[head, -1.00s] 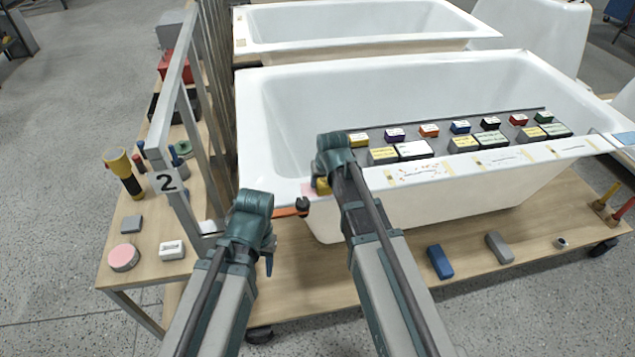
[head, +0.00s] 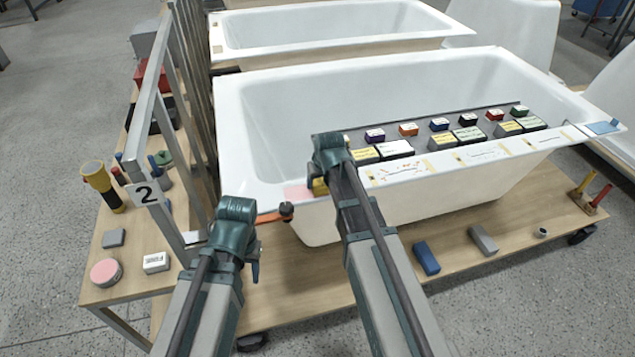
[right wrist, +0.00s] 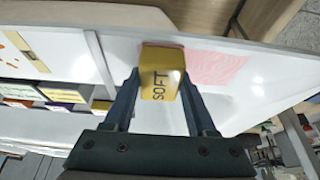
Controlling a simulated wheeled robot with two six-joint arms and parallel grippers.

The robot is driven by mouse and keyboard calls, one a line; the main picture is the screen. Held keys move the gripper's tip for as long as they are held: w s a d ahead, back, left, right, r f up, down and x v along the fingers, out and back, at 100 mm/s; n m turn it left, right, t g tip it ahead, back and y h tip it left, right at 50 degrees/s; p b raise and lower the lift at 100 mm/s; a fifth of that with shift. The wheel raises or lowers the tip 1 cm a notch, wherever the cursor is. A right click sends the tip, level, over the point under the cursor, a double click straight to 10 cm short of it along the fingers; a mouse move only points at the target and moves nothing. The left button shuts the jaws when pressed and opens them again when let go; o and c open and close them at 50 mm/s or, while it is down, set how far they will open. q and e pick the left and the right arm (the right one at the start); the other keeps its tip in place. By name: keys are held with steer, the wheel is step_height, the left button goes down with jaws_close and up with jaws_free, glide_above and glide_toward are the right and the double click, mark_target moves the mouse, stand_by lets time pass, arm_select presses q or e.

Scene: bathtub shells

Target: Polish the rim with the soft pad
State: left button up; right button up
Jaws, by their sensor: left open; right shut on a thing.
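The soft pad is a yellow block marked SOFT (right wrist: 160,75); its edge also shows in the head view (head: 319,187). My right gripper (right wrist: 158,88) is shut on it at the near rim (head: 370,178) of the front white bathtub. A pink patch (head: 298,193) lies on the rim just left of the pad in the head view; it also shows in the right wrist view (right wrist: 215,68). Whether the pad presses on the rim is hard to tell. My left gripper (head: 240,212) is open beside an orange strip with a dark knob (head: 275,213) at the tub's left corner; its fingers are mostly hidden.
Several small labelled blocks sit on a grey board (head: 430,120) across the tub. Papers and tape (head: 480,153) lie on the rim further right.

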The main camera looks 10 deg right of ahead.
mark_target(319, 181)
steer(key=shift+r+p, duration=2.95)
steer(key=shift+r, duration=0.1)
step_height(319, 181, up, 3)
steer(key=p, duration=0.3)
